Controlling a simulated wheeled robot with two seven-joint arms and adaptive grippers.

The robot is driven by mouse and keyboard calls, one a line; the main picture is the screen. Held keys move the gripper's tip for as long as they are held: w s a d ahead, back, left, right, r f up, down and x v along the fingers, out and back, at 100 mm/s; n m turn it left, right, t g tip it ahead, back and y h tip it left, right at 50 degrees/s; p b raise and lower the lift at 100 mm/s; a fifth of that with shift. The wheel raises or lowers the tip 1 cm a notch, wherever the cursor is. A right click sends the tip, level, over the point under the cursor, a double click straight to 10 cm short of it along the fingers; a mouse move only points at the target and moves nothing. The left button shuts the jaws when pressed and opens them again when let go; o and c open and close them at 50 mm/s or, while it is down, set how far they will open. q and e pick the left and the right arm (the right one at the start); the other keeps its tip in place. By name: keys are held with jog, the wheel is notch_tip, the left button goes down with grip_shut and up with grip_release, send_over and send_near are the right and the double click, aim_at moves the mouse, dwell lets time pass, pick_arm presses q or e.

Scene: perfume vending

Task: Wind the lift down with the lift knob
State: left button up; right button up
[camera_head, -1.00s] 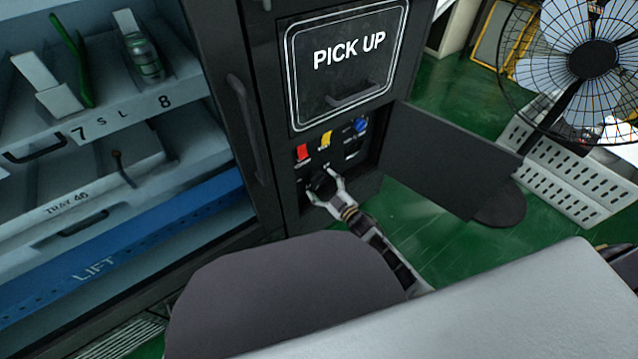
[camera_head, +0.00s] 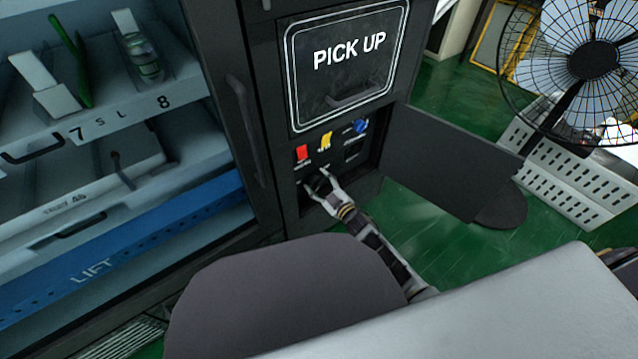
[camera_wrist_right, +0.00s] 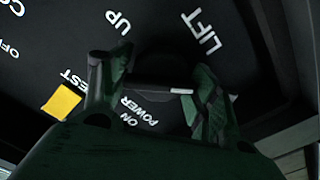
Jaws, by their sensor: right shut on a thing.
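The lift knob (camera_wrist_right: 160,68) is a dark round knob on the black control panel (camera_head: 350,170), with "LIFT" and "UP" printed beside it in the right wrist view. My right gripper (camera_head: 317,185) is shut on it, and its two fingers (camera_wrist_right: 157,88) stand on either side of the knob. The fingers hide much of the knob in the head view. The blue lift (camera_head: 150,232), marked "LIFT", lies low inside the cabinet at the left, below a pale tray. My left gripper is not in view.
The "PICK UP" door (camera_head: 347,70) is above the panel. A red button (camera_head: 302,153), a yellow one (camera_head: 325,139) and a blue knob (camera_head: 361,125) are close above my gripper. An open dark flap (camera_head: 450,162) stands out at the right. A fan (camera_head: 592,60) is farther right.

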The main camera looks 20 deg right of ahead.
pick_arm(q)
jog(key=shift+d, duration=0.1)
pick_arm(e)
jog(key=shift+c, duration=0.4)
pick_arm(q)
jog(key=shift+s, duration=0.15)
pick_arm(e)
jog(key=shift+n, duration=1.6)
jog(key=n, duration=0.5)
jog(key=n+b, duration=0.1)
jog(key=n, duration=0.3)
jog(key=shift+f+b, duration=0.15)
jog(key=shift+b, duration=0.15)
jog(key=n+b, duration=0.1)
jog(key=n, duration=0.3)
jog(key=shift+b, duration=0.35)
jog(key=shift+n+b, duration=0.3)
jog(key=shift+n, duration=0.4)
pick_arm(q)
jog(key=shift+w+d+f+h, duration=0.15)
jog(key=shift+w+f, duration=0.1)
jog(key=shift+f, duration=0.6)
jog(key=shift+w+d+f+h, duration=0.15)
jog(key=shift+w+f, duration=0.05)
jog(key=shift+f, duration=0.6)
